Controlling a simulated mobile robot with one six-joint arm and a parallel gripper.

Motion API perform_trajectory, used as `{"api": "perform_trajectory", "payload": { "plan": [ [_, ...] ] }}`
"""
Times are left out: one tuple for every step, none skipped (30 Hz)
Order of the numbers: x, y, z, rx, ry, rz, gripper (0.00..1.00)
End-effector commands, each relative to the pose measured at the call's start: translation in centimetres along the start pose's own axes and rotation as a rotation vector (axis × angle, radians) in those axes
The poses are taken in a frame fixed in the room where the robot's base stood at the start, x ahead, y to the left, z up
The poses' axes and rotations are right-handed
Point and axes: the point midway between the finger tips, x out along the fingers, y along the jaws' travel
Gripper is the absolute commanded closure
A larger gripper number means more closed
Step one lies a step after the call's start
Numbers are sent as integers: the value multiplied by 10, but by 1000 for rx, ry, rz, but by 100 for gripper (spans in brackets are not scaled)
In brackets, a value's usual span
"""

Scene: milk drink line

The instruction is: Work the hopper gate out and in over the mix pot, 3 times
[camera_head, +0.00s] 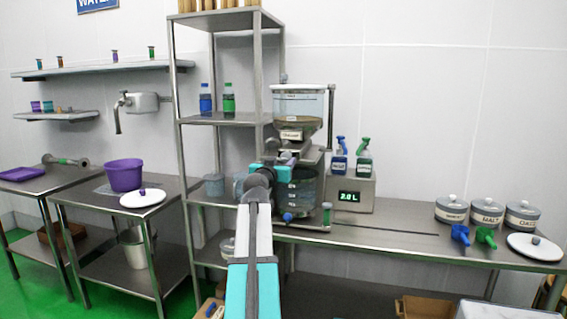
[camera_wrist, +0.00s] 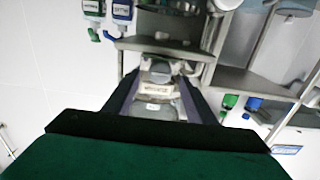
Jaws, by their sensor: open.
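The clear hopper (camera_head: 299,105) with a labelled lower cone is mounted above the bench in the head view. Below it stands the dark, see-through mix pot (camera_head: 307,188), partly hidden by my arm. A steel plate, which looks like the hopper gate (camera_head: 313,156), sits between the two. My gripper (camera_head: 284,162) is at the hopper's underside, in front of the pot. In the wrist view my gripper (camera_wrist: 158,88) is open, with a labelled grey part between and beyond its fingers. I cannot tell whether the fingers touch the gate or how far out it is.
A green-capped tube (camera_head: 326,215) stands close in front. A steel shelf rack (camera_head: 180,120) rises at left. The bench's middle right is clear.

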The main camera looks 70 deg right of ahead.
Motion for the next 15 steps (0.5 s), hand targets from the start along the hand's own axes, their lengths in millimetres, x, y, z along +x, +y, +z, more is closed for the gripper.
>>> {"api": "perform_trajectory", "payload": {
  "plan": [
    [-8,0,1,0,1,-1,49],
    [-12,0,1,1,0,-1,49],
    [-16,0,1,1,0,-1,49],
    [-19,0,1,1,0,-1,49],
    [-23,0,1,1,1,-1,49],
    [-27,0,1,1,1,-1,49],
    [-30,0,0,1,1,-1,49],
    [-34,0,0,1,2,-1,49],
    [-38,0,1,1,2,-1,49],
    [-41,0,1,1,1,-1,49],
    [-44,0,1,1,1,-1,49],
    [-49,1,1,1,1,-1,49],
    [-52,1,1,0,1,0,49],
    [-55,1,1,0,1,0,49],
    [-58,0,0,0,1,0,49]
  ]
}}
